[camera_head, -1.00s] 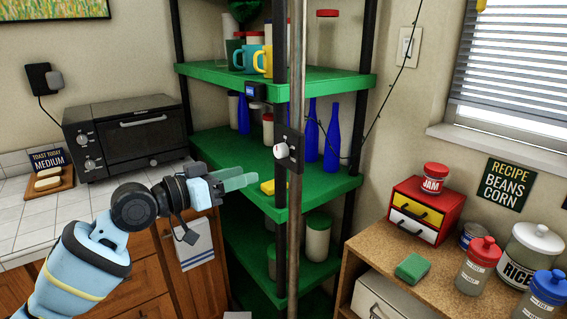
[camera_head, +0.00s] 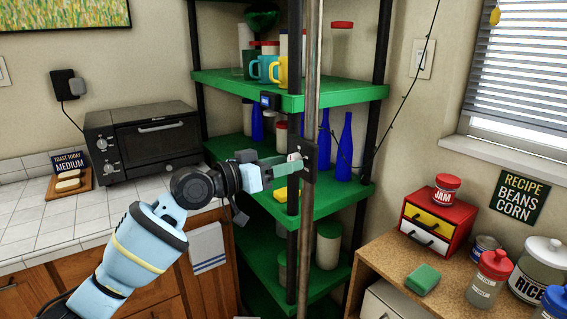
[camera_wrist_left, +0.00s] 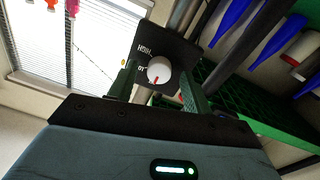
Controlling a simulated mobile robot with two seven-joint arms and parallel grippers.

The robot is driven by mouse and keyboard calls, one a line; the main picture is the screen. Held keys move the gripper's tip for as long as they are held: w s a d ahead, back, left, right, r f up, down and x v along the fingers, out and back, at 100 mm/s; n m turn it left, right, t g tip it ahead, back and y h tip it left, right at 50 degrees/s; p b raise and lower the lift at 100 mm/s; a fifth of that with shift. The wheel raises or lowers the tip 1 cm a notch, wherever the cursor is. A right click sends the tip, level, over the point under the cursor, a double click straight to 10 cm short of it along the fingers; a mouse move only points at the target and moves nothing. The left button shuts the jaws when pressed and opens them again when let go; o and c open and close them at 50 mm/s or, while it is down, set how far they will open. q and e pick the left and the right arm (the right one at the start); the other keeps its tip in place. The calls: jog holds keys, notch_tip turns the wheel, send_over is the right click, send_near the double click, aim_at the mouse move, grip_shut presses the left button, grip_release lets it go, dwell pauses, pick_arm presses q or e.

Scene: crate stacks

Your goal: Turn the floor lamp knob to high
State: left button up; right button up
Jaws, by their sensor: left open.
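The floor lamp's knob (camera_head: 295,157) is white and sits on a black plate (camera_head: 310,162) on a brown upright pole (camera_head: 311,70). In the left wrist view the round knob (camera_wrist_left: 158,69) has a red mark pointing toward the bottom of the picture. White lettering, partly readable as HIGH, shows upside down at the plate's upper left. My left gripper (camera_head: 286,161) is open, with its green fingers at the knob. In the wrist view one finger is on each side of the knob; I cannot tell whether they touch it. My right gripper is not in view.
A green shelf (camera_head: 340,95) with black posts, mugs and blue bottles stands close behind the pole. A toaster oven (camera_head: 150,140) is on the tiled counter at left. A wooden cabinet (camera_head: 385,260) with jars and a red drawer box (camera_head: 440,222) stands at right.

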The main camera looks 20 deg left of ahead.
pick_arm(q)
jog(key=shift+w+d, duration=0.2)
jog(key=shift+d, duration=0.05)
jog(key=c, duration=1)
